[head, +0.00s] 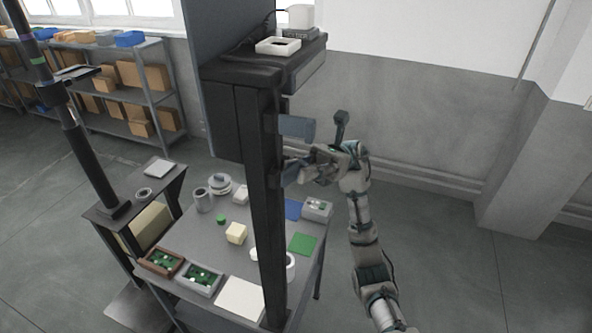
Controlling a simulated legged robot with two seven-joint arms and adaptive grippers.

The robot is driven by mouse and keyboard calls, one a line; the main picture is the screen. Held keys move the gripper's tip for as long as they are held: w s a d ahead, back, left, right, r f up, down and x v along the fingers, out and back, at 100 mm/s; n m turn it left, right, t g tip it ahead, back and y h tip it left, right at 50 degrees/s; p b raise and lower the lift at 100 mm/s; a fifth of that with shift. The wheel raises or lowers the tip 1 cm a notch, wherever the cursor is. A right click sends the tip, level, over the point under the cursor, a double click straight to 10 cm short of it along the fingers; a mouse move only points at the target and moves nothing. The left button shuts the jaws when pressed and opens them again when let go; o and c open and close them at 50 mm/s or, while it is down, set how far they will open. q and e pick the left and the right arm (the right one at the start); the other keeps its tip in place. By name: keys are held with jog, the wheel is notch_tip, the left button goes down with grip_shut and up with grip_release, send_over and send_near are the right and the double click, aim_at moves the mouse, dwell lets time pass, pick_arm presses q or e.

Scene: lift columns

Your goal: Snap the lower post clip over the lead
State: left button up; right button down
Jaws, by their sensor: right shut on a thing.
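A tall dark post (268,215) stands in the middle of the view, in front of the table. A blue-grey piece (297,127) sticks out from the post's right side. Below it my right gripper (300,172) reaches the post from the right and is shut at the post's edge, at a small bluish part that I take for the lower post clip. The fingers hide most of that part, and I cannot tell whether the clip is open or closed. I cannot make out the lead there. My left gripper is not in view.
A dark shelf on the post carries a white box (278,46). A second pole (85,160) stands left. The floor at right is clear.

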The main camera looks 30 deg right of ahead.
jog(key=shift+d+r, duration=0.2)
jog(key=shift+r, duration=0.05)
jog(key=c, duration=1.3)
grip_release()
jog(key=shift+o, duration=0.6)
jog(key=shift+d, duration=0.15)
jog(key=shift+w+d+f, duration=0.15)
jog(key=shift+f, duration=0.15)
jog(key=v, duration=0.8)
jog(key=shift+d+f, duration=0.15)
jog(key=shift+d, duration=0.2)
